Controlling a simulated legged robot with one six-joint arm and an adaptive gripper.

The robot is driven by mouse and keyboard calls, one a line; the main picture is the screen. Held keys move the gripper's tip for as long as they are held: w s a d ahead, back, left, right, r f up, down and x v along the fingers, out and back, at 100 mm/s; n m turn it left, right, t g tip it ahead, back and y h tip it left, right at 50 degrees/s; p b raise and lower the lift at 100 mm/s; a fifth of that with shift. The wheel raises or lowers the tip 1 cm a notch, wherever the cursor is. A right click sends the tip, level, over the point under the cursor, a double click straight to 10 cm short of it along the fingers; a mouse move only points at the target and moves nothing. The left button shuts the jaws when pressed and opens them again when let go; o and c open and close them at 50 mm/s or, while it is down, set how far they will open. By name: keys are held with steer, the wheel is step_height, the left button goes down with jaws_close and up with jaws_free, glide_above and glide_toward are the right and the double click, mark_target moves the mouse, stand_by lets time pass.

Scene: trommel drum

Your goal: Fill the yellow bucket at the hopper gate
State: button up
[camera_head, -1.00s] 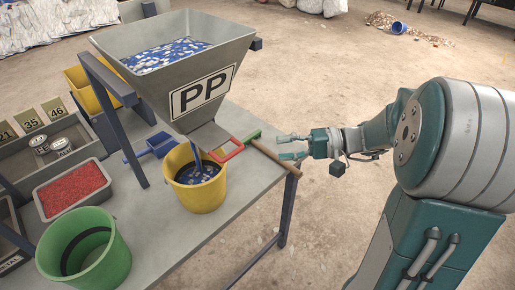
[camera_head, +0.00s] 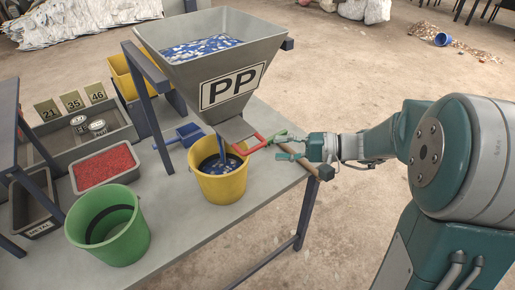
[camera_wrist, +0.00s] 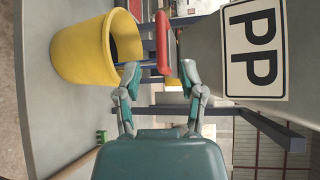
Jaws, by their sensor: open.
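The yellow bucket (camera_head: 222,187) stands upright on the table under the grey hopper (camera_head: 190,65) marked PP; it also shows in the wrist view (camera_wrist: 80,48). Blue and white flakes lie inside it. A narrow blue streak runs from the hopper outlet into the bucket; I cannot tell whether flakes are falling. The red gate handle (camera_head: 252,146) sticks out at the hopper's outlet. My gripper (camera_head: 277,149) is open just right of the handle. In the wrist view the handle (camera_wrist: 164,40) reaches towards the gap between my open fingertips (camera_wrist: 160,74); contact is unclear.
A green bucket (camera_head: 108,228), a tray of red granules (camera_head: 104,168) and a blue scoop (camera_head: 181,136) are on the table. A green object lies behind my gripper. A wooden handle (camera_head: 312,166) lies by the table edge. Open floor is on the right.

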mark_target(254, 149)
steer(key=x, duration=0.6)
steer(key=shift+a, duration=0.1)
steer(key=shift+d, duration=0.25)
steer(key=shift+a, duration=0.45)
jaws_close()
